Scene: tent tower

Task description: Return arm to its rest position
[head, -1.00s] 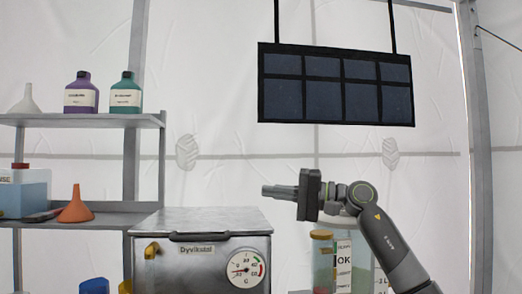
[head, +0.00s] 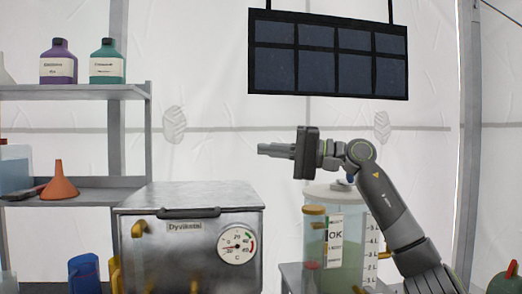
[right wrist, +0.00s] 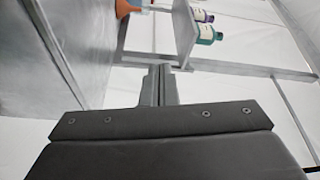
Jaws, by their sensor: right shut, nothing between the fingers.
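My right gripper (head: 277,150) is raised in the middle of the head view, pointing left. Its fingers are together with nothing between them. It is above and just right of the metal box marked Dyvikutal (head: 188,196), apart from it. My right forearm comes up from the lower right, in front of part of a clear tank (head: 318,240) with an OK label. In the right wrist view the closed fingers (right wrist: 159,75) point toward the shelf. My left gripper is not in view.
A grey shelf (head: 75,190) at left holds an orange funnel (head: 59,183), with a purple bottle (head: 58,66) and a green bottle (head: 105,66) above. A dark panel (head: 328,55) hangs above my gripper. A blue jug (head: 84,275) stands lower left. Air left of the gripper is clear.

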